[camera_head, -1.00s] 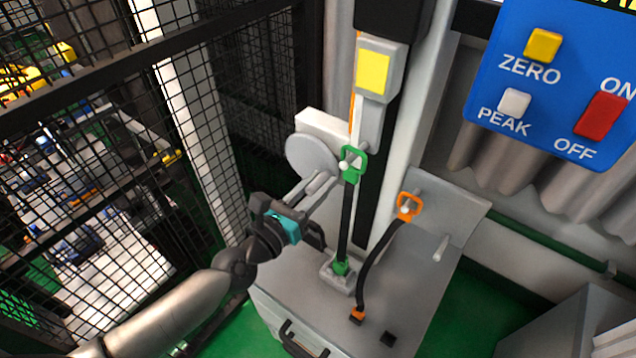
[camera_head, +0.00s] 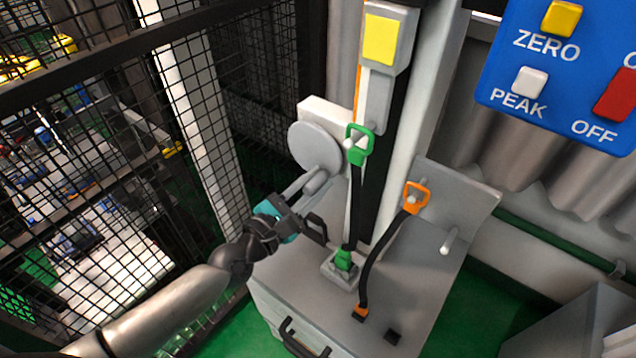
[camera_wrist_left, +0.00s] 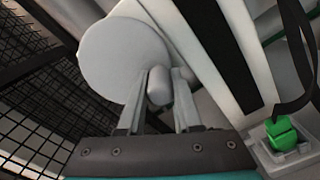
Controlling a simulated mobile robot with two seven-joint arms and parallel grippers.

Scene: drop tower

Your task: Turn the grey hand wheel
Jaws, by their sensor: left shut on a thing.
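The grey hand wheel (camera_head: 315,146) is a round disc on a white block at the left side of the tower. It also shows in the left wrist view (camera_wrist_left: 122,58). A short grey handle (camera_wrist_left: 159,86) sticks out from its lower part. My left gripper (camera_head: 314,180) reaches up from the lower left. Its two fingers are shut on the handle, one on each side, as the left wrist view (camera_wrist_left: 160,100) shows. My right gripper is not in view.
A green-hooked strap (camera_head: 354,200) hangs close to the right of the wheel. An orange-hooked strap (camera_head: 378,262) is farther right on the grey base (camera_head: 410,270). A black mesh fence (camera_head: 190,130) stands at the left. A blue button panel (camera_head: 590,85) is at the upper right.

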